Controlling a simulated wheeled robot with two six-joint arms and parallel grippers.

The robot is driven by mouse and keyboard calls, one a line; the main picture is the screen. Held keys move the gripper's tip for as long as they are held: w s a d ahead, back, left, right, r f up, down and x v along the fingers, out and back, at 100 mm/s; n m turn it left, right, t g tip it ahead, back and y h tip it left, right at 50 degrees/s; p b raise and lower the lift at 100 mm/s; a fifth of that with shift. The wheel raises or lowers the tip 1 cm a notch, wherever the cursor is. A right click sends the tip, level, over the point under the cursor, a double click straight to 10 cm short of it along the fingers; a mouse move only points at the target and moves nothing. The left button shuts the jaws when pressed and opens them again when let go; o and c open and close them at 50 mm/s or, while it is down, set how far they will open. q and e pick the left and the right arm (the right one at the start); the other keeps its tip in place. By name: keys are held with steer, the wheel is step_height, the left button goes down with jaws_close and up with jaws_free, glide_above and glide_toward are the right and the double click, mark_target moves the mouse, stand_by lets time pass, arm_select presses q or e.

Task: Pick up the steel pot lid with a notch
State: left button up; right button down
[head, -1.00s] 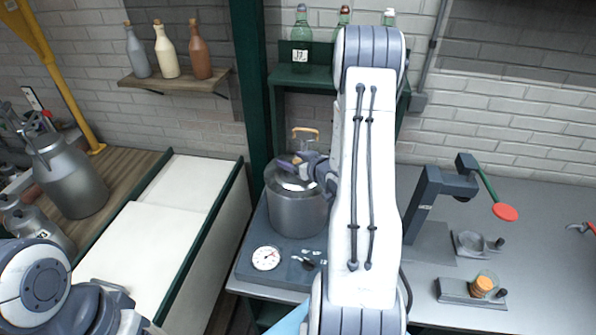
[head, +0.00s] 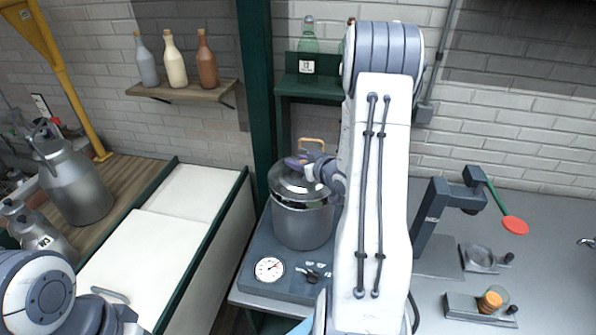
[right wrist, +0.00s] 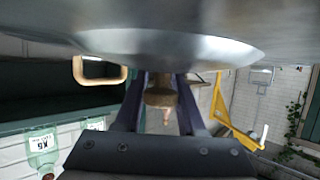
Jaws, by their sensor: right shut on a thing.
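The steel pot lid (head: 293,181) is at the top of the steel pot (head: 302,226) on the dark hotplate, and looks slightly raised from it. My right gripper (head: 303,161) is above the lid, shut on its knob. In the right wrist view the brown knob (right wrist: 160,97) is between the two fingers, with the lid's metal surface (right wrist: 180,45) across the top. The notch cannot be made out. My left arm shows at the lower left of the head view; its fingers are not clearly visible.
The hotplate has a dial (head: 269,269) in front. A wooden loop handle (head: 311,145) stands behind the lid. A green shelf (head: 305,88) with bottles is behind. The white worktop (head: 150,250) at left is clear.

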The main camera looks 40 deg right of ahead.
steer(key=s+d+r+b, duration=0.1)
steer(key=s+d+r, duration=0.7)
steer(key=shift+s+b, duration=0.3)
steer(key=shift+s, duration=0.05)
